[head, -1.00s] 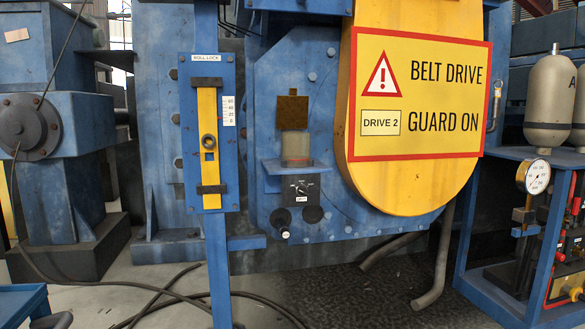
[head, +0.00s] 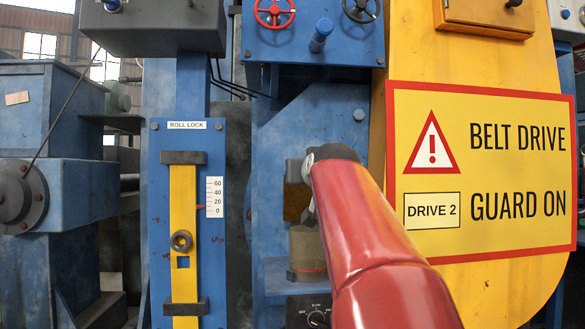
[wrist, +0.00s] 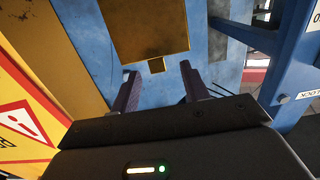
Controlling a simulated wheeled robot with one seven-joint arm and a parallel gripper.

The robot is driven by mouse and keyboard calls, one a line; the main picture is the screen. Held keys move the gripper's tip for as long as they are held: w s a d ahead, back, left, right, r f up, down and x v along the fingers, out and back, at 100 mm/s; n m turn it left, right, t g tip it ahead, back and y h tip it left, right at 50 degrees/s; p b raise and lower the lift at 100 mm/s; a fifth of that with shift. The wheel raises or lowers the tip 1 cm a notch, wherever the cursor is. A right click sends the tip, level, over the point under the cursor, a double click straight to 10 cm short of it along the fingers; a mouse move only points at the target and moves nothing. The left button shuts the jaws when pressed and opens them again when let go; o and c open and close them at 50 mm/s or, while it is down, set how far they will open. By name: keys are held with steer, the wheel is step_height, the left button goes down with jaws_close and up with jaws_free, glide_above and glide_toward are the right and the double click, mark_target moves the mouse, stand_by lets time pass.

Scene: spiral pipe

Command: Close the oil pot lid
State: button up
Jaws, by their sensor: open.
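The oil pot (head: 306,250) is a clear, amber-tinted cup on a small blue shelf. Its lid (head: 293,202) is a square brown plate standing upright above the pot, so it is open. My red arm hides the right part of both. In the wrist view the lid (wrist: 145,30) is a large golden-brown plate at the top, with a small tab (wrist: 156,65) at its lower edge. My gripper (wrist: 158,68) is open and empty. Its two fingers point at the tab, one on each side in the picture. I cannot tell whether they touch it.
A yellow belt drive guard (head: 475,275) stands right of the pot. The roll lock panel (head: 215,270) is to the left. Red and black handwheels (head: 274,12) sit above. A dark knob box (head: 316,312) is below the shelf.

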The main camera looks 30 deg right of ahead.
steer(key=d+r, duration=0.1)
steer(key=p, duration=0.2)
glide_above(305, 195)
steer(key=w, duration=0.1)
steer(key=shift+w+d+r, duration=0.1)
steer(key=shift+w+d, duration=0.05)
steer(key=shift+d, duration=0.3)
steer(key=shift+c, duration=0.4)
jaws_close()
